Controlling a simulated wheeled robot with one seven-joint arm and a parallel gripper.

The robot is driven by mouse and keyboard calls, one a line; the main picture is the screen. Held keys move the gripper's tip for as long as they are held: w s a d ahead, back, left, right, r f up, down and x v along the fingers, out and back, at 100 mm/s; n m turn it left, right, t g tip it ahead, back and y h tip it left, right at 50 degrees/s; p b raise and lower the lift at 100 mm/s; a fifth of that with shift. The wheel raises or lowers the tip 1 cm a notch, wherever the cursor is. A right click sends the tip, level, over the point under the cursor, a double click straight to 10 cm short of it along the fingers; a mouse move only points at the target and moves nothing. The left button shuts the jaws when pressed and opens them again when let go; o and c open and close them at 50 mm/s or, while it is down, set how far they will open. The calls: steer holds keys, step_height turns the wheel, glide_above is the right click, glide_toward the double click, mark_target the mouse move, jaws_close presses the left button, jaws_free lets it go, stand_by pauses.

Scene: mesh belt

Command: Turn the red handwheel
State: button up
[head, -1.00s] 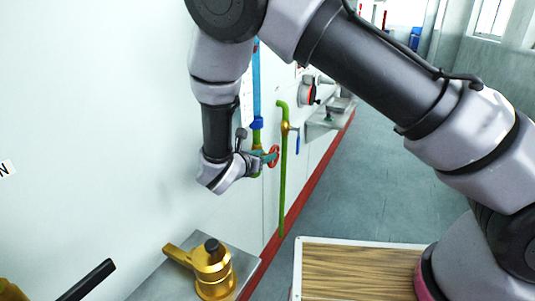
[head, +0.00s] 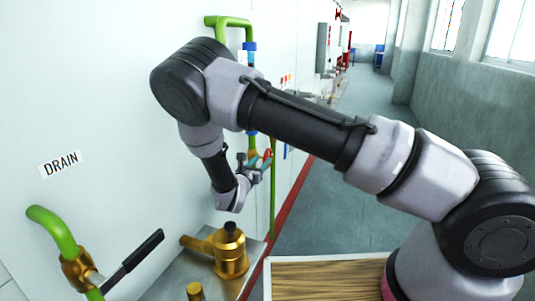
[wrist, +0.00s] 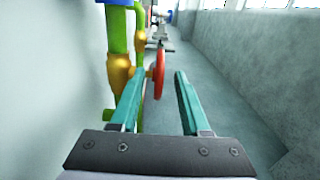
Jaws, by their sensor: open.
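The red handwheel (wrist: 160,74) shows nearly edge-on in the wrist view, on a brass valve body (wrist: 119,72) in a green pipe along the left wall. My gripper (wrist: 158,82) is open and empty. The wheel appears between its two teal fingers, nearer the left one; I cannot tell whether the tips reach it or touch it. The left finger covers part of the valve. In the head view, the wheel (head: 268,154) is a small red patch beside my gripper (head: 264,163), mostly hidden by it.
A brass fitting (head: 230,252) with a black cap stands on a grey ledge at the wall. A black lever (head: 134,250) and a green pipe (head: 52,230) are at lower left, under a DRAIN label (head: 60,164). A wooden top (head: 325,280) is in front. The aisle (head: 350,205) is clear.

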steer(key=x, duration=0.9)
steer(key=shift+w+d, duration=0.15)
steer(key=shift+w, duration=0.2)
jaws_close()
